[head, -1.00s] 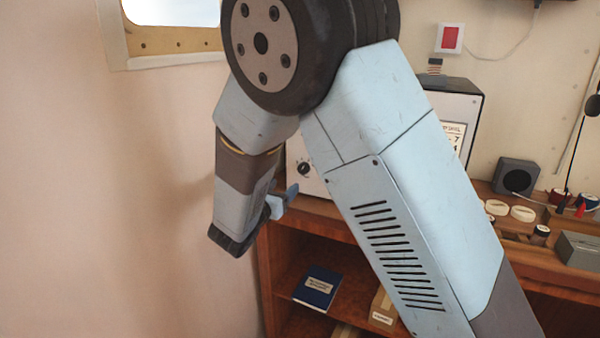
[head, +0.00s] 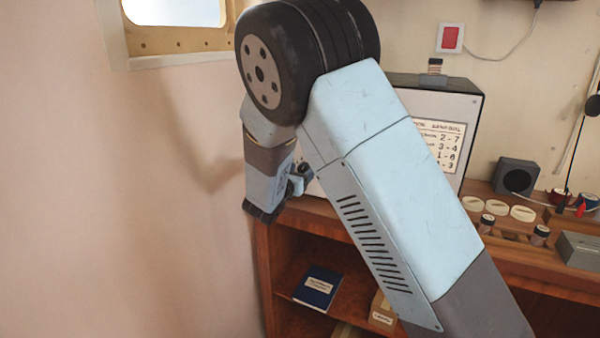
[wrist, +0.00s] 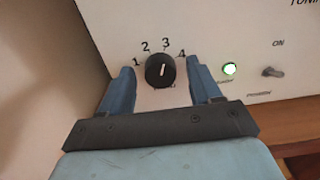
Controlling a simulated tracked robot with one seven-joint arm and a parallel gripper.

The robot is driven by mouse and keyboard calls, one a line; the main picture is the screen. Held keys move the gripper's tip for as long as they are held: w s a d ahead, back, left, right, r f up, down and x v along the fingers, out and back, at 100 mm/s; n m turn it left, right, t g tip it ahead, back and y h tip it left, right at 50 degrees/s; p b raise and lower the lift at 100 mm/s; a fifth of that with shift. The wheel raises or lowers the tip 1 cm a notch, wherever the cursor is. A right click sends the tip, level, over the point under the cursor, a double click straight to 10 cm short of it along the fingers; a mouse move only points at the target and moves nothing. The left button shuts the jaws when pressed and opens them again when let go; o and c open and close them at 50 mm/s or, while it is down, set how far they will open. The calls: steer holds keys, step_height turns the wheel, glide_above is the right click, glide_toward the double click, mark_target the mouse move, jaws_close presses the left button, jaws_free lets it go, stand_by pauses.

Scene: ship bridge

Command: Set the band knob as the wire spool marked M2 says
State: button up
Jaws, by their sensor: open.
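The band knob (wrist: 160,71) is black and round on a pale panel, with the numbers 1 to 4 around its top. Its white line points up, about at the 3. My gripper (wrist: 160,80) is open and empty in the wrist view, one blue finger on each side of the knob in the picture; I see no contact. In the head view my gripper (head: 296,180) is at the front of the tuning unit (head: 462,100), partly hidden by my arm. Small spools stand on the desk (head: 487,223) (head: 540,235) and on the unit (head: 435,66); no M2 mark is legible.
A card (head: 440,145) on the unit shows number pairs, partly covered by my arm. A black speaker (head: 514,177) and a grey box (head: 580,250) stand on the desk. The wall is close at left.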

steer(key=shift+c, duration=0.2)
steer(key=c, duration=1)
steer(key=shift+n, duration=0.4)
steer(key=n, duration=0.3)
steer(key=shift+a+n, duration=0.1)
steer(key=shift+n, duration=0.3)
steer(key=shift+a+n, duration=0.1)
steer(key=shift+n, duration=2)
steer(key=o, duration=1)
